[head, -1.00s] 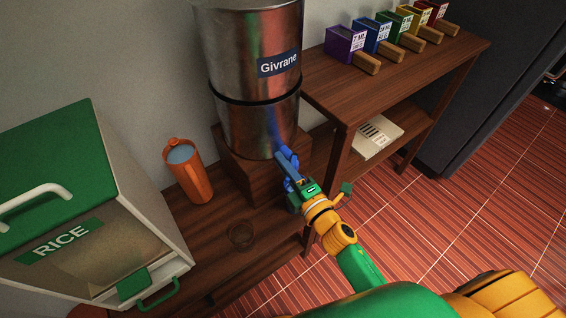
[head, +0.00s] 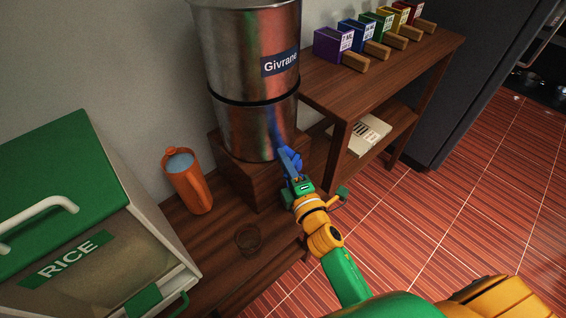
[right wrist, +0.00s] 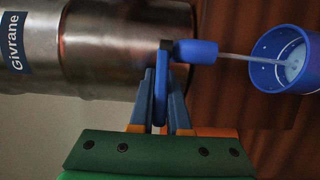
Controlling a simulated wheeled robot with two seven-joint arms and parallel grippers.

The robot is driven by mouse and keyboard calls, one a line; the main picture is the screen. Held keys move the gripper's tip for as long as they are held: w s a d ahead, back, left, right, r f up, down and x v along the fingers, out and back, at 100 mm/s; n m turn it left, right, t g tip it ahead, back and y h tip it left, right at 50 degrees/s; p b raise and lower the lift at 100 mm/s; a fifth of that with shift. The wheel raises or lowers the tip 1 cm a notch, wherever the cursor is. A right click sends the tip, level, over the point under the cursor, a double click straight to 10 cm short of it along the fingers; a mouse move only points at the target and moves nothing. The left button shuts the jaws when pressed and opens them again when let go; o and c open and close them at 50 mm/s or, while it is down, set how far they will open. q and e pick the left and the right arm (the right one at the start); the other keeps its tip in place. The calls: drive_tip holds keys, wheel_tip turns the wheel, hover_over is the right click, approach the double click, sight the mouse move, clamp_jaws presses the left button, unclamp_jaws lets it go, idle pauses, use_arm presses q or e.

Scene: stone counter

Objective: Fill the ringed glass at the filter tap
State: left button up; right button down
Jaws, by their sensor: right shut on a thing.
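The steel water filter (head: 252,70) labelled Givrane stands on a wooden block. My right gripper (head: 287,168) is at its blue tap (head: 293,157). In the right wrist view, my gripper (right wrist: 161,88) is shut on the tap's blue lever (right wrist: 158,112). A thin stream (right wrist: 235,57) runs from the tap's spout (right wrist: 195,51) into a blue cup (right wrist: 262,76), with pale liquid (right wrist: 293,66) inside it. I cannot make this cup out in the head view, nor tell whether it bears a ring. My left gripper is out of view.
An orange jug (head: 189,188) stands left of the filter. A rice bin (head: 85,215) with a green lid fills the left. A wooden shelf unit (head: 372,85) at the right holds several coloured boxes with wooden handles, and a pale flat item (head: 362,136) lower down. Tiled floor shows at right.

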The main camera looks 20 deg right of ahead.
drive_tip(key=c, duration=0.9)
unclamp_jaws()
drive_tip(key=shift+d, duration=0.2)
drive_tip(key=s+b, duration=0.1)
drive_tip(key=s, duration=0.6)
drive_tip(key=shift+d, duration=0.15)
